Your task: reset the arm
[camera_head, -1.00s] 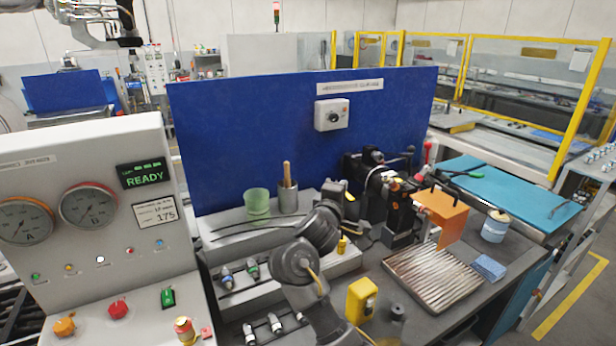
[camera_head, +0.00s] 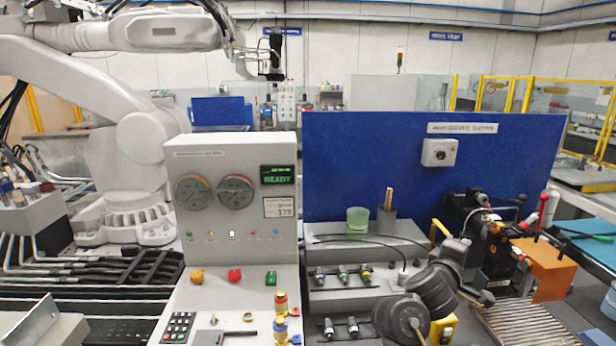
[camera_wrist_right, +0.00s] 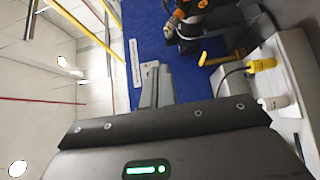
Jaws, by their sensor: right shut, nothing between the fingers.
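My right arm (camera_head: 432,290) comes up from the bottom in the head view, dark grey and bent, in front of the bench. The right gripper (camera_wrist_right: 157,75) shows in the wrist view with its two grey fingers together and nothing between them. The blue panel (camera_wrist_right: 190,60) lies beyond the fingertips there. In the head view I cannot clearly make out the right fingertips against the dark bench fixture (camera_head: 490,240). My left gripper is not in any view.
A grey control console (camera_head: 235,150) with gauges and a READY display stands left of the bench. A green cup (camera_head: 357,220) sits on the bench shelf. An orange plate (camera_head: 545,268) and a ribbed tray (camera_head: 525,328) are at right. A large white robot arm (camera_head: 150,140) stands behind.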

